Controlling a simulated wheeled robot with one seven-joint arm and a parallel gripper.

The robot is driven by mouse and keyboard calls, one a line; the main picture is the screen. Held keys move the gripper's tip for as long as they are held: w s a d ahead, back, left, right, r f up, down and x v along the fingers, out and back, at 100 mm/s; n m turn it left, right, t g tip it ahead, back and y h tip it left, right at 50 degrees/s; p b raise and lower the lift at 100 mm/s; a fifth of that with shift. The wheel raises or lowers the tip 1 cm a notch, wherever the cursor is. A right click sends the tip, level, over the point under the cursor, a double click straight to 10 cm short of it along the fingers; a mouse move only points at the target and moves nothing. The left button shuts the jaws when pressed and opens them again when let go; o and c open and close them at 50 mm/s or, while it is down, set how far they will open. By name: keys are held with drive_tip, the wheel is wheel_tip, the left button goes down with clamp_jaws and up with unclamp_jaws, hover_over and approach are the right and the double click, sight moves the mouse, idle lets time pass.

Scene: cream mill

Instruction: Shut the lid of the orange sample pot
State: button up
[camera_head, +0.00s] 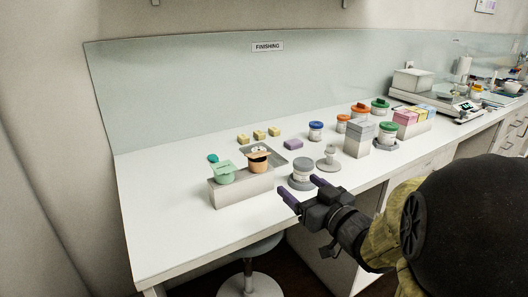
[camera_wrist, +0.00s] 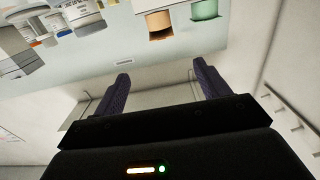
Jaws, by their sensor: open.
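The orange sample pot (camera_head: 257,164) stands upright on a pale block, to the right of a mint-green pot (camera_head: 225,175). Its lid (camera_head: 258,149) appears raised at the back, with the pale mouth showing; the exact angle is too small to tell. My gripper (camera_head: 304,190) is open and empty, in front and to the right of the orange pot, apart from it. In the wrist view, the orange pot (camera_wrist: 159,24) shows at the top beyond my open fingers (camera_wrist: 160,74), with the green pot (camera_wrist: 204,10) to its right.
The pale block (camera_head: 242,190) bears both pots. A grey-lidded jar (camera_head: 302,175) stands close to my gripper, with a small stand (camera_head: 329,160) behind it. A grey tray (camera_head: 290,147) lies behind the orange pot. The bench front at left (camera_head: 185,235) is clear.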

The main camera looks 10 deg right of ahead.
drive_tip(key=shift+a+r, duration=0.1)
drive_tip(key=shift+a, duration=0.15)
drive_tip(key=p, duration=0.8)
approach(263, 155)
drive_tip(key=x, duration=0.9)
drive_tip(key=shift+w+a, duration=0.2)
drive_tip(key=shift+w, duration=0.15)
drive_tip(key=c, duration=1)
drive_tip(key=shift+b, duration=0.35)
